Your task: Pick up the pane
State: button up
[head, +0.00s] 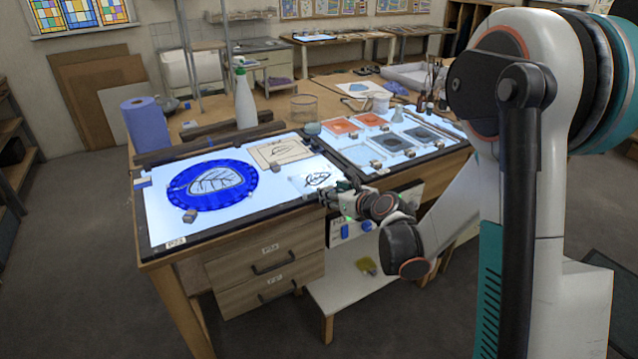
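A small pale pane (312,182) with a dark leaf-like drawing lies on the lit white table top, near its front right corner. A large round blue pane (209,186) with a white leaf lies to its left on the same light table (163,222). I cannot tell which one the task means. My gripper (328,194) is at the table's front edge, right beside the small pane. Its fingers are small and partly overlap the pane's right side. I cannot tell whether they touch it or are open.
A tan sheet (275,153) with a leaf drawing lies behind the small pane. Small grey blocks (190,216) sit on the table. A white spray bottle (244,98) and blue paper roll (146,124) stand behind. Orange and dark tiles (371,120) lie on the right panel.

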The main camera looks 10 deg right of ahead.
grip_shut()
notch_tip(320, 180, up, 20)
jog(key=p, duration=0.7)
